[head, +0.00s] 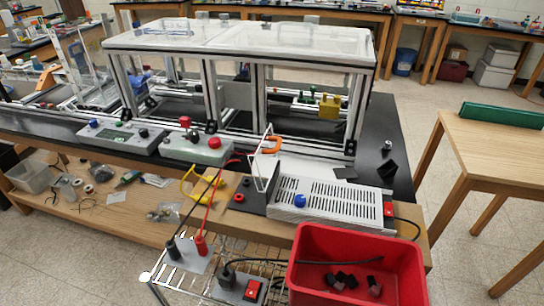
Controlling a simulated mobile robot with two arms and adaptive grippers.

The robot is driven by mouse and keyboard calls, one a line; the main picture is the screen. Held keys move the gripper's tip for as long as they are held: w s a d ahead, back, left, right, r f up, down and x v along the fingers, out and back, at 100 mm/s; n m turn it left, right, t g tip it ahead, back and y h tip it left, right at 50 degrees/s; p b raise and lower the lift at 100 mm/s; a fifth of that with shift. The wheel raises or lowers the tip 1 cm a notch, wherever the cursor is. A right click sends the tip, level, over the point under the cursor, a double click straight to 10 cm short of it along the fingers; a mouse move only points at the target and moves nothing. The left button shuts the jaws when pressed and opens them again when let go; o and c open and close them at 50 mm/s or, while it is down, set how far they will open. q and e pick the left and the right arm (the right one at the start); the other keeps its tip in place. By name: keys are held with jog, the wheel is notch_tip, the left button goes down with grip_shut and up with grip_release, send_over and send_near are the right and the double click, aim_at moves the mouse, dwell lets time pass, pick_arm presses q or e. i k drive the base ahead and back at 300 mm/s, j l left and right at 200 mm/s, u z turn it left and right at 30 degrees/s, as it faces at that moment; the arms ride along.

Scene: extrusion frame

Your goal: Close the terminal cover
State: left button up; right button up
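The terminal cover (262,170) looks like a thin clear panel with pale edges and an orange handle (269,145). It stands raised and tilted above the black terminal plate (252,203), at the left end of the silver slotted power supply (335,200). A red post (239,198) and a dark post (247,181) show uncovered on the plate. The cover's lower edge meets the plate's area; the hinge itself is too small to make out. Neither of my grippers shows in the head view.
A red bin (357,240) with dark pieces stands in front of the supply. Red and black leads (208,205) loop to plugs left of it. The extrusion frame (205,95) and two control boxes (196,146) stand behind and left.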

aim_at(279, 141)
jog(key=l+z, duration=0.15)
jog(key=l, duration=1.2)
jog(key=k, duration=0.05)
